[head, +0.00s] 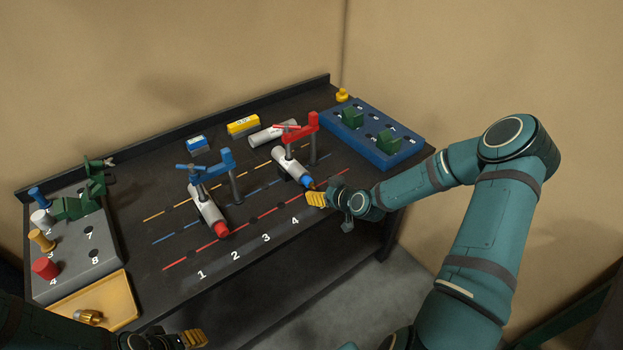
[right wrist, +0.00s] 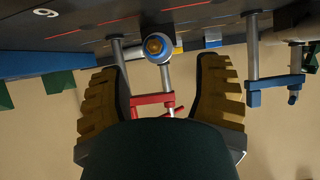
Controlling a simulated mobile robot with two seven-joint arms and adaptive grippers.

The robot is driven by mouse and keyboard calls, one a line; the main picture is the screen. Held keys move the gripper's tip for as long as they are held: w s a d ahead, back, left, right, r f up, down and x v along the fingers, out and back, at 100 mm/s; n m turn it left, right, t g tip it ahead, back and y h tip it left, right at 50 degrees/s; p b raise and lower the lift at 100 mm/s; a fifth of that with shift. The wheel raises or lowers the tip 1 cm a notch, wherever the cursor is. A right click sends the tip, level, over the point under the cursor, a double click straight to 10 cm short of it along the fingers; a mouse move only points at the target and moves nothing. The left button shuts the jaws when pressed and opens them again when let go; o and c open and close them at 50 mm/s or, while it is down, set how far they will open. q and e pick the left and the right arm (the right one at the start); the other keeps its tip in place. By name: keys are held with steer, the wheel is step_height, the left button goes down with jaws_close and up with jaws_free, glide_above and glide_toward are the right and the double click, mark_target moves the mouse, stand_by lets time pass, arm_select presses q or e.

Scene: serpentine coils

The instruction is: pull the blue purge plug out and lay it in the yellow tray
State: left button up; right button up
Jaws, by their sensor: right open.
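The blue purge plug (head: 308,182) sits in the near end of a white tube (head: 289,162) under the red clamp (head: 300,128). My right gripper (head: 316,198) is just in front of that end. In the right wrist view the plug (right wrist: 155,46) appears end-on, blue around a yellowish centre, between the tips of my open fingers (right wrist: 160,60); I see no contact. The yellow tray (head: 122,296) is at the table's front left, with a brass-coloured fitting (head: 88,317) in it. My left gripper (head: 192,338) is low at the bottom edge, partly visible, its opening unclear.
A second white tube with a red end (head: 221,230) lies under a blue clamp (head: 206,171). A grey block (head: 92,262) with coloured plugs stands left. A blue block (head: 368,150) with green pieces stands right. The numbered table front is clear.

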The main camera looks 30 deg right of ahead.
mark_target(311, 183)
steer(key=shift+w+d+r, duration=0.25)
steer(key=shift+w+d, duration=0.15)
steer(key=shift+w, duration=0.05)
steer(key=b+x, duration=0.4)
steer(key=x, duration=0.3)
steer(key=shift+w+a+f, duration=0.1)
steer(key=shift+f, duration=0.05)
steer(key=shift+w+f+b, duration=0.25)
steer(key=shift+w+b, duration=0.2)
steer(key=shift+w, duration=0.25)
steer(key=shift+b, duration=0.7)
steer(key=shift+r, duration=0.1)
jaws_close()
